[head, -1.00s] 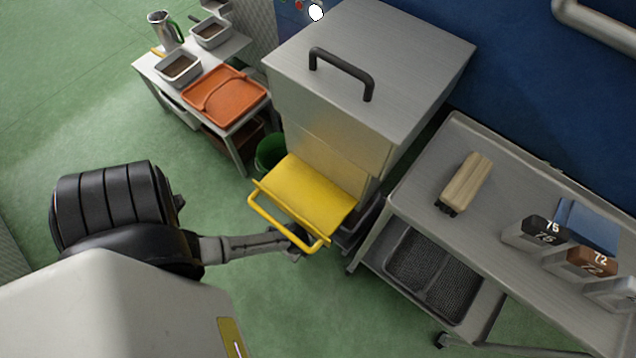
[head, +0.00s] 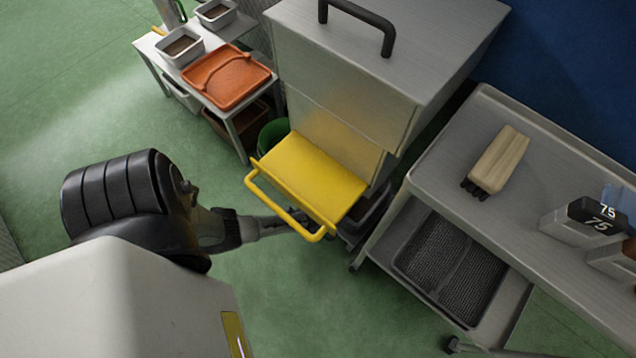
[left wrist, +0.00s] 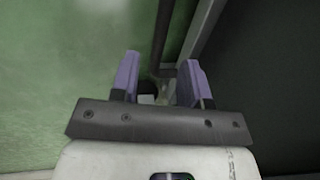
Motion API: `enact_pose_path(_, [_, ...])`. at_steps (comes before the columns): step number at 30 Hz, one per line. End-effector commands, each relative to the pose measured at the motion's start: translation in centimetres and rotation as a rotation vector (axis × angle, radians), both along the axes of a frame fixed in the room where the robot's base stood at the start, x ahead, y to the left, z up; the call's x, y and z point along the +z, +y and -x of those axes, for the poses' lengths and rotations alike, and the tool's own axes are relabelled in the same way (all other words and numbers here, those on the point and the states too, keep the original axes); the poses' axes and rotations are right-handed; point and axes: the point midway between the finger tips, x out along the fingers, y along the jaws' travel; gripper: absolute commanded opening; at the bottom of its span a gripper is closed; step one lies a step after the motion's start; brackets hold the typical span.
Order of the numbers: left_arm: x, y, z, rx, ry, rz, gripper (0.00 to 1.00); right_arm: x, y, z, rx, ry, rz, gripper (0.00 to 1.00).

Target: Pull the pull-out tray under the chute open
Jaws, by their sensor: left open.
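The yellow chute (head: 312,180) slopes out of the steel machine, with a yellow bar (head: 283,212) along its front. Low beneath its right side part of a dark tray (head: 372,216) shows; the rest is hidden. My left gripper (head: 293,224) reaches in from the left, low, and its tips are hidden under the yellow bar. In the left wrist view my left gripper (left wrist: 158,78) is open, with two purple fingers apart. A dark bar (left wrist: 164,40) runs between them, beside a dark panel (left wrist: 235,60). Whether the fingers touch the bar I cannot tell. My right gripper is not in view.
A steel trolley (head: 425,172) stands close on the right, with a brush (head: 497,158) on top and a dark mesh crate (head: 450,260) below. A small table with an orange tray (head: 228,78) and a green bucket (head: 270,136) stand behind left. Green floor is clear at left.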

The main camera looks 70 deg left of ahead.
Motion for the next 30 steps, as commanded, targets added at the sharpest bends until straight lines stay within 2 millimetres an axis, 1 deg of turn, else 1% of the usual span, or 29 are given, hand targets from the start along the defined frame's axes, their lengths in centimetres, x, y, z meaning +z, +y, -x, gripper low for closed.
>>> enact_pose_path(1, [-1.4,0.0,-0.2,0.001,0.000,0.000,0.42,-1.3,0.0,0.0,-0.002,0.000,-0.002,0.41])
enact_pose_path(6, [-3.2,0.2,-0.5,0.001,0.000,0.000,0.42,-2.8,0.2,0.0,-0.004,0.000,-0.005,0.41])
enact_pose_path(9, [-3.8,0.3,-0.6,0.001,-0.001,0.000,0.42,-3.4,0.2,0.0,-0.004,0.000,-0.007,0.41])
enact_pose_path(15, [-4.6,0.4,-0.8,0.000,0.000,0.000,0.42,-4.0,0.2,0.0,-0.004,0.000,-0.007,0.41])
enact_pose_path(26, [-4.6,0.4,-0.8,0.000,0.000,0.000,0.42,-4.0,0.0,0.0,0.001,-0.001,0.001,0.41])
enact_pose_path(30, [-4.6,0.4,-0.8,0.000,0.000,0.000,0.31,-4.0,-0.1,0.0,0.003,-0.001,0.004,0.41])
